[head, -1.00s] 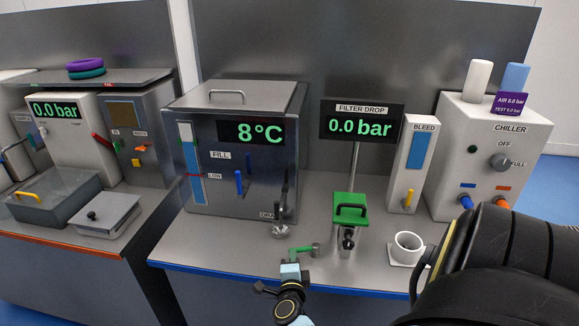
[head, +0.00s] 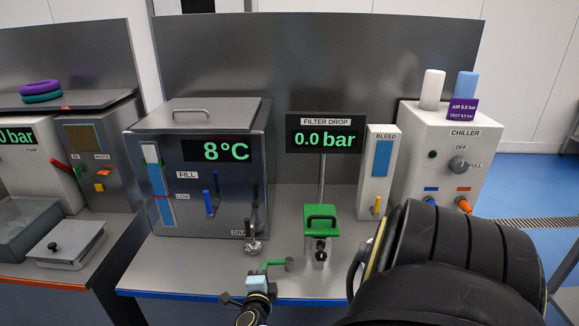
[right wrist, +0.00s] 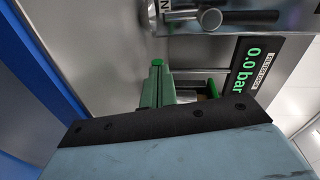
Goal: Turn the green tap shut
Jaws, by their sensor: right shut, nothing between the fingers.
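The green tap (head: 272,263) is a thin green lever lying about level near the bench's front edge, with a round grey end (head: 289,264) at its right. My right gripper (head: 258,281), pale blue and black, is shut and empty, just below the lever's left end. It also fills the bottom of the right wrist view (right wrist: 180,126). I cannot tell whether it touches the lever. My left gripper is not in view.
The grey drain tap (head: 253,246) stands just behind the lever, on the steel tank (head: 225,160). A green block with a black handle (head: 320,228) stands to the right under the FILTER DROP display (head: 325,140). My black right arm covers the bench's right front.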

